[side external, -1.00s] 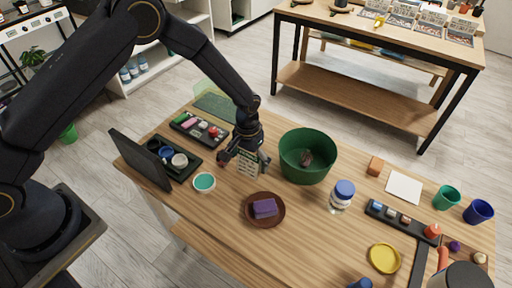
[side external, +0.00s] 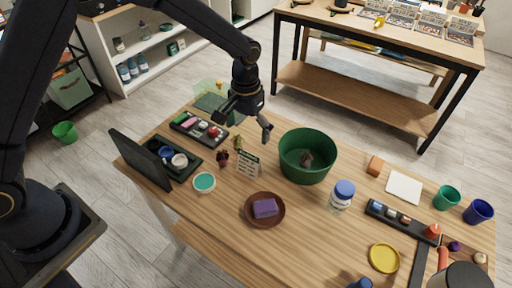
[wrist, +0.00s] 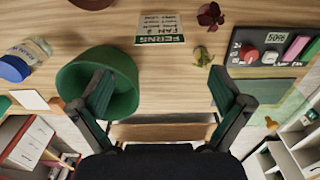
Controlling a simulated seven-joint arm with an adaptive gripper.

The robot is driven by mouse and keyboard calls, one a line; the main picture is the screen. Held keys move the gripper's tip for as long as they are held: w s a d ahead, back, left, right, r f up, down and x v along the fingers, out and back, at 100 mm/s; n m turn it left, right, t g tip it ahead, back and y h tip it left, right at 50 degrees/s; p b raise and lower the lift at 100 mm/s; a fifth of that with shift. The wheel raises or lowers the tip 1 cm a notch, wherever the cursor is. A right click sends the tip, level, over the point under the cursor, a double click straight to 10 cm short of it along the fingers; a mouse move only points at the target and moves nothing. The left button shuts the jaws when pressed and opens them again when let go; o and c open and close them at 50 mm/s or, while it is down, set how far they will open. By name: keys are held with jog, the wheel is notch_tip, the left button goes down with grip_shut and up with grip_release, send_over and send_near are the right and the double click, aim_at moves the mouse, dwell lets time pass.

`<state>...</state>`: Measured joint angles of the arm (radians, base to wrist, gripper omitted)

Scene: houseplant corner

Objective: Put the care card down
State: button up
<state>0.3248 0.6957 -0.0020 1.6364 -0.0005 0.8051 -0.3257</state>
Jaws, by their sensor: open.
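The care card (side external: 249,162), pale with a dark green band and fern lettering, is on the wooden table left of the green pot (side external: 307,157). I cannot tell whether it lies flat or leans. It also shows near the top of the wrist view (wrist: 160,27), clear of the fingers. My gripper (side external: 241,126) is open and empty above the table, apart from the card. In the wrist view my gripper (wrist: 161,88) has its fingers spread wide, the left one overlapping the green pot (wrist: 122,92).
A dark red plant (side external: 223,159) and a small green plant (side external: 238,142) stand close to the card. A plate with a purple block (side external: 264,208) sits in front.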

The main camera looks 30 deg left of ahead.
jog(key=s+a+r+t, duration=0.1)
jog(key=s+a+r, duration=0.35)
jog(key=r, duration=0.45)
jog(key=s+a+r+t, duration=0.2)
jog(key=s+a+r, duration=0.25)
jog(key=r, duration=0.35)
jog(key=s+a+r+t, duration=0.1)
jog(key=s+a+r, duration=0.1)
jog(key=s, duration=0.5)
jog(key=s+a+r+t, duration=0.1)
jog(key=s+a, duration=0.3)
jog(key=s, duration=0.4)
jog(key=shift+r+t, duration=0.3)
jog(key=shift+r, duration=0.2)
